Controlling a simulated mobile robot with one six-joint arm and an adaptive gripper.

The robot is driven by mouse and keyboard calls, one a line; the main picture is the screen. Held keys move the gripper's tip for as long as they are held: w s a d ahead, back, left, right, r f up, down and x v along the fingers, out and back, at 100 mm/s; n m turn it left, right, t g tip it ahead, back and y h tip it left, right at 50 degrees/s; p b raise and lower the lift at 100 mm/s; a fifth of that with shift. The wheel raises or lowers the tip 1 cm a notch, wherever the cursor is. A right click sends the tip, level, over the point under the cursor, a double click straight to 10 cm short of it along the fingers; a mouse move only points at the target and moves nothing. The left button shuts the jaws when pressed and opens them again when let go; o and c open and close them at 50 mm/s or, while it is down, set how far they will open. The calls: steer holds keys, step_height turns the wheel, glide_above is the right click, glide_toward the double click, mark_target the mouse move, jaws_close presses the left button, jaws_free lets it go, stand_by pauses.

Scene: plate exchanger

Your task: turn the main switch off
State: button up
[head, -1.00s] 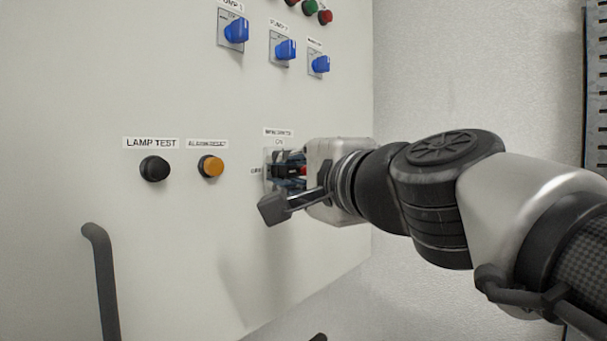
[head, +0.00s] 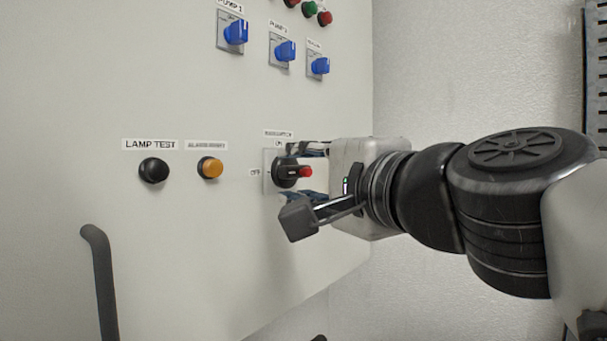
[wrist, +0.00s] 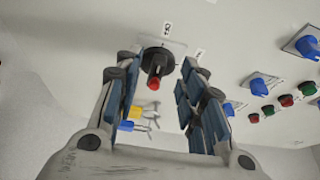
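The main switch (head: 288,172) is a black rotary knob with a red-tipped handle on a pale plate, low on the cabinet front. Its ON label is above and its OFF label to the left. The handle seems to lie level, in line with OFF, but it also sticks out, so its exact angle is uncertain. In the wrist view the switch (wrist: 156,63) shows between the fingertips. My gripper (head: 309,170) is open, with one finger above and one below the handle. In the wrist view my gripper (wrist: 157,82) has a clear gap on both sides of the handle.
To the left are an orange alarm reset button (head: 210,168) and a black lamp test button (head: 154,170). Blue pump knobs (head: 285,51) and indicator lamps (head: 309,8) are above. A dark door handle (head: 102,280) stands out at lower left.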

steer(key=v, duration=0.7)
steer(key=shift+s+d, duration=0.15)
steer(key=shift+s, duration=0.15)
steer(key=s+d+f+n+g+h, duration=0.1)
steer(key=s+f+n+g+h, duration=0.15)
steer(key=f, duration=1.05)
steer(key=s+d+f+n+g+h, duration=0.15)
steer(key=f+n+g, duration=0.25)
steer(key=f, duration=0.9)
steer(key=s+d+f+n+g+h, duration=0.2)
steer(key=s+d+f, duration=0.2)
steer(key=f, duration=0.4)
steer(key=s+d+f+n+g+h, duration=0.2)
steer(key=s+d+f+n+h, duration=0.1)
steer(key=f, duration=0.5)
steer(key=shift+s+d, duration=0.55)
steer(key=shift+s, duration=0.45)
steer(key=shift+n+g, duration=0.25)
steer(key=shift+c, duration=0.2)
steer(key=shift+a, duration=0.1)
steer(key=shift+c, duration=0.2)
